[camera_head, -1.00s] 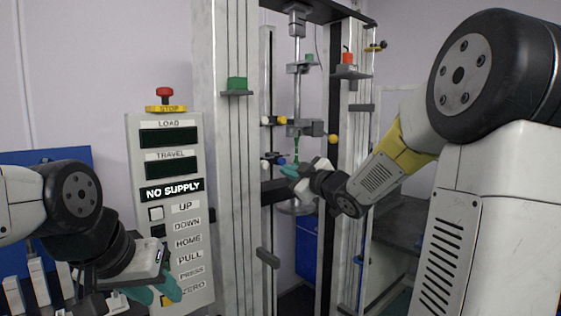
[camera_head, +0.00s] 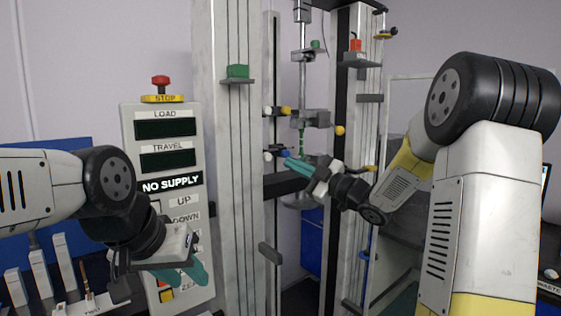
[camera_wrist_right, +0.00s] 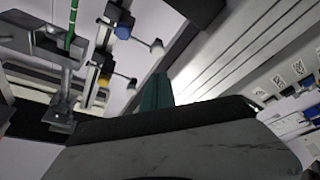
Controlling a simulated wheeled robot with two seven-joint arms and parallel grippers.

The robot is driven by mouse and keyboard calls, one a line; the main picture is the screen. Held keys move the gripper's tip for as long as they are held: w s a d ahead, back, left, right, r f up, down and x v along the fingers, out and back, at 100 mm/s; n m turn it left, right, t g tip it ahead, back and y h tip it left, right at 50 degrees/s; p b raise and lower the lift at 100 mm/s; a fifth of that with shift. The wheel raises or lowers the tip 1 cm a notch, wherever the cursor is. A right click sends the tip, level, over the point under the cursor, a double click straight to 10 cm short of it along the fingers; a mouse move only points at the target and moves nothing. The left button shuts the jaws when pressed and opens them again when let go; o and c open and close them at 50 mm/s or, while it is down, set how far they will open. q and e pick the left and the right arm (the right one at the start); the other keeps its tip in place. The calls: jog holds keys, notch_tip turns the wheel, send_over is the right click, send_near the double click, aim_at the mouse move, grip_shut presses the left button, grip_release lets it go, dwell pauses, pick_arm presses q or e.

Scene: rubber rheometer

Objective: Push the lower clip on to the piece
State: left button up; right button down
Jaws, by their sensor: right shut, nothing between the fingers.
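The piece, a thin green strip (camera_head: 301,142), hangs upright between clamps in the test frame; it also shows in the right wrist view (camera_wrist_right: 71,25). The lower clip (camera_head: 279,154) has a blue part and sits left of the strip on a thin arm; its blue part shows in the right wrist view (camera_wrist_right: 123,32). My right gripper (camera_head: 289,161) is shut and empty. Its teal fingertips are at the lower clip's blue part in the head view; I cannot tell whether they touch. My left gripper (camera_head: 190,274) is in front of the control panel; its finger gap is unclear.
The upper clip (camera_head: 285,111), with a yellow part, is above the lower one. The control panel (camera_head: 160,150) with a red stop button (camera_head: 160,81) stands left of the grey frame column (camera_head: 225,160). A second column (camera_head: 350,130) stands behind my right arm.

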aim_at(270, 154)
jog(key=x, duration=0.9)
jog(key=w+d, duration=0.2)
jog(key=d, duration=0.1)
jog(key=shift+w+d, duration=0.2)
jog(key=shift+d, duration=0.05)
jog(key=shift+d+f, duration=0.1)
jog(key=shift+f, duration=0.05)
